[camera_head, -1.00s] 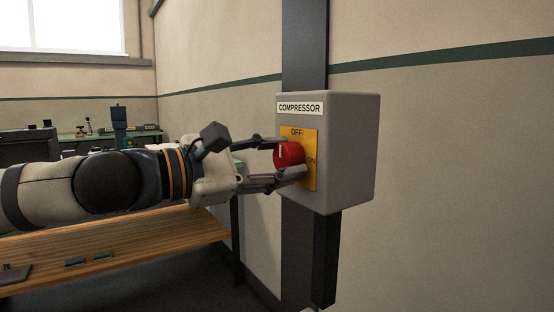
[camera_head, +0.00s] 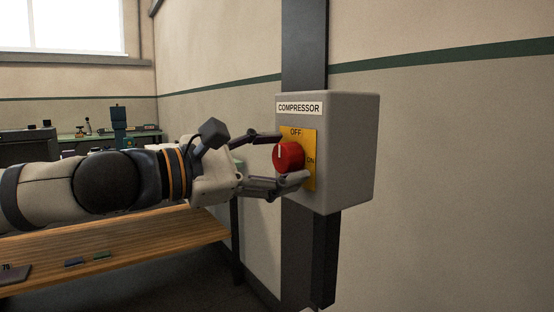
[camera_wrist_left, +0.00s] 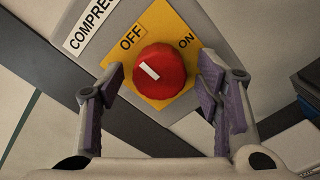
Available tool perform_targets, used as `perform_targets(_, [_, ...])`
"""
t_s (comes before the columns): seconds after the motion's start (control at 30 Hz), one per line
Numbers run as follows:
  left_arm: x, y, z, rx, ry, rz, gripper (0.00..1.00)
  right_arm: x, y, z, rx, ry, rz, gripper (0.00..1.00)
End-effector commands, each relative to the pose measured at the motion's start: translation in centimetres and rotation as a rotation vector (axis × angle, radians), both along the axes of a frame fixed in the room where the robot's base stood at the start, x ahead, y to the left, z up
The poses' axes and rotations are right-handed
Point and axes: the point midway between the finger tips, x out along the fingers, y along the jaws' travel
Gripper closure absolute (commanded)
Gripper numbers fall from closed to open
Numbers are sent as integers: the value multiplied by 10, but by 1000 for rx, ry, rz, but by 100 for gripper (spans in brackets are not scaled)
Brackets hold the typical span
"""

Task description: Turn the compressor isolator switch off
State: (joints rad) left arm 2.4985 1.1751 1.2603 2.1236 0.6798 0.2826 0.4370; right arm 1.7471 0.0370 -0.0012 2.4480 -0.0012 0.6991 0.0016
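The compressor isolator switch is a red round knob (camera_head: 289,157) on a yellow plate (camera_head: 309,178) fixed to a grey box (camera_head: 346,150) labelled COMPRESSOR. OFF is printed above the knob and ON to its right. The knob's white mark points up, on the OFF side, in the head view. In the left wrist view the knob (camera_wrist_left: 161,74) has its white mark toward the OFF side. My left gripper (camera_head: 292,158) is open, with one finger above and one below the knob. In the wrist view both fingers stand apart from it. My right gripper is not in view.
The box is mounted on a dark vertical post (camera_head: 304,50) against the wall. A wooden bench (camera_head: 130,247) lies below my left arm. A green table (camera_head: 85,142) with several items stands at the back. The wall right of the box is clear.

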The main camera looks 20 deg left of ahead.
Motion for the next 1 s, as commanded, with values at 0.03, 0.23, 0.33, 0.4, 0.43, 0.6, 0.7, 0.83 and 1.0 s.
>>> perform_targets(0.03, [0, 0, 0, 0, 0, 0, 41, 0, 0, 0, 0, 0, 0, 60])
perform_targets(0.23, [-9, 10, 2, 1, -3, 5, 41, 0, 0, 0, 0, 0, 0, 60])
perform_targets(0.33, [-28, 23, 3, -4, -5, 5, 41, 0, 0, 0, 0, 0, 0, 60])
perform_targets(0.4, [-39, 33, 3, -2, -6, 6, 41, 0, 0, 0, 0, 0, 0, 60])
perform_targets(0.43, [-44, 36, 3, -3, -7, 5, 41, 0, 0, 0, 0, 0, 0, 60])
perform_targets(0.6, [-68, 55, 2, -7, -3, 6, 41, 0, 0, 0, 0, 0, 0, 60])
perform_targets(0.7, [-80, 65, 1, -11, -1, 6, 41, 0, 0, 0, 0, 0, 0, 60])
perform_targets(0.83, [-91, 72, 0, -5, 0, 3, 41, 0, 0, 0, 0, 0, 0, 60])
perform_targets(1.0, [-95, 74, 0, 0, -1, -1, 41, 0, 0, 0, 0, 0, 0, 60])
